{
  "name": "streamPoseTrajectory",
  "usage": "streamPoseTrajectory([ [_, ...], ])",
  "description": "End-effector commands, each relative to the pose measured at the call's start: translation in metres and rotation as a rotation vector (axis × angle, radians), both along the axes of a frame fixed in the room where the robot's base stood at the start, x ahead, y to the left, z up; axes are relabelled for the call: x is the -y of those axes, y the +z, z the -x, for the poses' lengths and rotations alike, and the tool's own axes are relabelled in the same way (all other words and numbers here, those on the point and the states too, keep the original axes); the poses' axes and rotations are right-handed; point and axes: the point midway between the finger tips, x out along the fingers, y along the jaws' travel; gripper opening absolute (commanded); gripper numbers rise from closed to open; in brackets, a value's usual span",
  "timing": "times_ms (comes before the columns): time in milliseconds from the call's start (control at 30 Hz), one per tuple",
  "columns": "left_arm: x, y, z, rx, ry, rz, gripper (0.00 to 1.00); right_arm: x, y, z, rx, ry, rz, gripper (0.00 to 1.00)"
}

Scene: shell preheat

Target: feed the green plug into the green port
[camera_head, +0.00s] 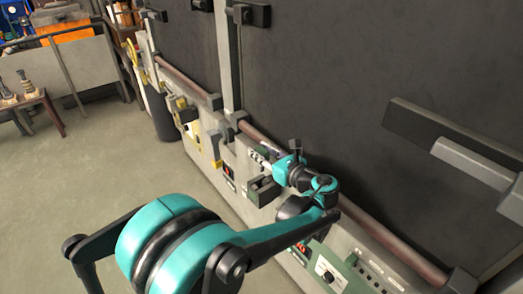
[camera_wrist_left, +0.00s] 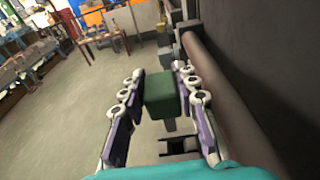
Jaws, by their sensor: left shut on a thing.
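My left gripper (camera_wrist_left: 165,80) is shut on a green block (camera_wrist_left: 162,98), which looks like the green plug, with its fingers on either side of it. In the head view the same gripper (camera_head: 257,156) is at the front of the grey wall unit, just below the brown rail; the plug is hard to make out there. A green panel (camera_head: 336,262) with a round knob and small holes lies at the lower right, partly behind my arm. I cannot tell which opening is the green port. My right gripper is not in view.
A brown rail (camera_head: 385,243) runs along the wall unit below large dark panels (camera_head: 310,75). A dark box (camera_head: 263,190) juts out below my gripper. A yellow box (camera_head: 187,113) is farther along. A small table (camera_head: 28,103) stands at the left; the floor between is clear.

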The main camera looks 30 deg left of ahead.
Motion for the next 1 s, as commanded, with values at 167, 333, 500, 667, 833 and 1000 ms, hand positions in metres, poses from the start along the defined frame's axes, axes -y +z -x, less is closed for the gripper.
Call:
streamPoseTrajectory([
  [167,0.0,-0.011,0.0,0.0,0.0,0.0,0.0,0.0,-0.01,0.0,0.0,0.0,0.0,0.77],
  [333,0.0,-0.022,0.0,0.0,0.0,0.0,0.0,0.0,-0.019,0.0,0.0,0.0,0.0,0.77],
  [500,0.0,-0.033,0.0,0.0,0.0,0.0,0.0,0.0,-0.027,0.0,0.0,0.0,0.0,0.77],
  [667,0.0,-0.043,0.0,0.0,0.0,0.0,0.0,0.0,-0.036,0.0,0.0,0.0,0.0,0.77],
  [833,0.0,-0.054,0.0,0.0,0.0,0.0,0.0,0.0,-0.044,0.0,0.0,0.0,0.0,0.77],
  [1000,0.0,-0.065,0.0,0.0,0.0,0.0,0.0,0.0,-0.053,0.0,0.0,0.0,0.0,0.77],
])
